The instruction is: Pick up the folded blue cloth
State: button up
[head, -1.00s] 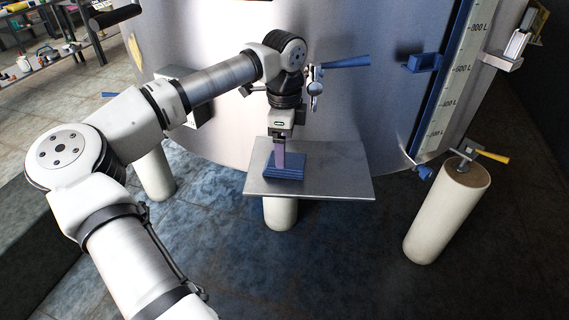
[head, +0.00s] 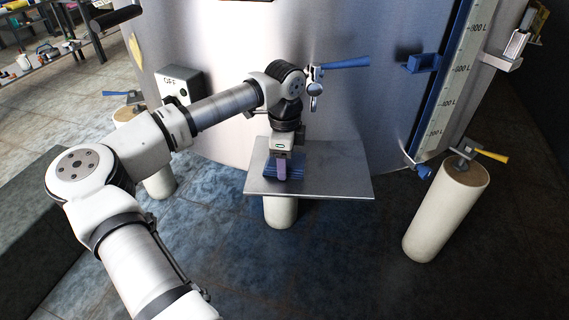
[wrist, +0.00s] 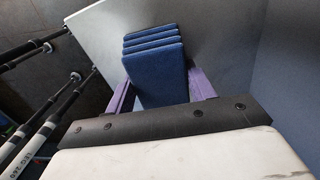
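The folded blue cloth (head: 297,170) lies on the metal shelf (head: 340,180) in front of the tank. In the wrist view the cloth (wrist: 158,75) shows as a thick stack of folded layers. My gripper (head: 282,170) points down at the cloth, low over the shelf. In the wrist view the purple fingers of my gripper (wrist: 160,92) are apart, one on each side of the cloth. A small gap shows beside the right finger; contact at the left finger is hard to tell. The fingertips are partly hidden.
A blue-handled valve (head: 317,80) sticks out of the tank (head: 370,110) just behind my wrist. A blue-and-white level scale (head: 447,100) runs up the tank's right side. A white leg (head: 447,210) stands at right. The shelf's right part is bare.

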jog(key=c, duration=0.3)
jog(key=shift+r, duration=0.1)
notch_tip(320, 180, up, 28)
jog(key=shift+f, duration=0.1)
dwell(0.5)
jog(key=o, duration=0.4)
jog(key=c, duration=0.3)
jog(key=shift+a, duration=0.1)
